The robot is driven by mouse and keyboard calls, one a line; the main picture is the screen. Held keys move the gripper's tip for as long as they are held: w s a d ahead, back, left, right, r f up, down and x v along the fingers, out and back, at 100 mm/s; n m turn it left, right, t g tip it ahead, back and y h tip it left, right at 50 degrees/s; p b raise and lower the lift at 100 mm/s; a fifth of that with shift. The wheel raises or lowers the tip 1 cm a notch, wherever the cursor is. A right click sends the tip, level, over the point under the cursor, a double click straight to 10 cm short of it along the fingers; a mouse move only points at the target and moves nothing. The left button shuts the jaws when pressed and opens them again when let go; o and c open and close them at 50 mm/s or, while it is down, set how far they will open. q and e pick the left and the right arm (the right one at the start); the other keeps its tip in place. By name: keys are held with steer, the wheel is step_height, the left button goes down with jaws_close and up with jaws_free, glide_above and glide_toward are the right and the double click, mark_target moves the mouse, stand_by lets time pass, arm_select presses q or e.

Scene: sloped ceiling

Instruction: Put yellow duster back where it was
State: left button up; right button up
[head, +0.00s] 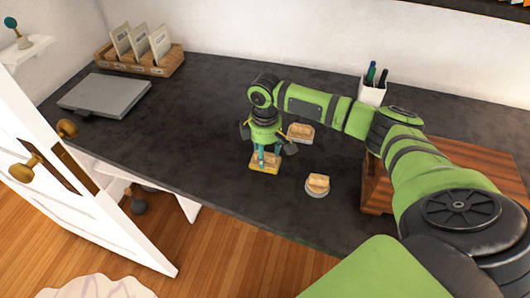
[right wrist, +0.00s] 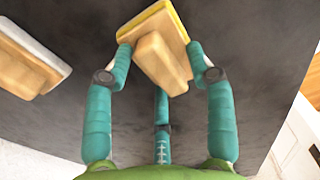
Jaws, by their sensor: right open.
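The yellow duster (head: 264,166) lies on the dark desk (head: 205,130), below my right gripper (head: 264,153). In the right wrist view the duster (right wrist: 160,45) shows its wooden handle and a yellow edge, with the fingers of my right gripper (right wrist: 160,68) on either side of it. The gripper is open; whether a finger touches the duster I cannot tell. My left gripper is not in view.
A white-edged duster (head: 300,132) lies just behind, also in the right wrist view (right wrist: 32,58). A round-based duster (head: 317,185) lies to the right. A wooden box (head: 375,185), pen cup (head: 372,93), grey laptop (head: 104,95) and card rack (head: 140,60) stand on the desk.

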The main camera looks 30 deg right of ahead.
mark_target(265, 152)
step_height(265, 152, up, 12)
steer(key=shift+b, duration=0.4)
steer(key=shift+f, duration=0.1)
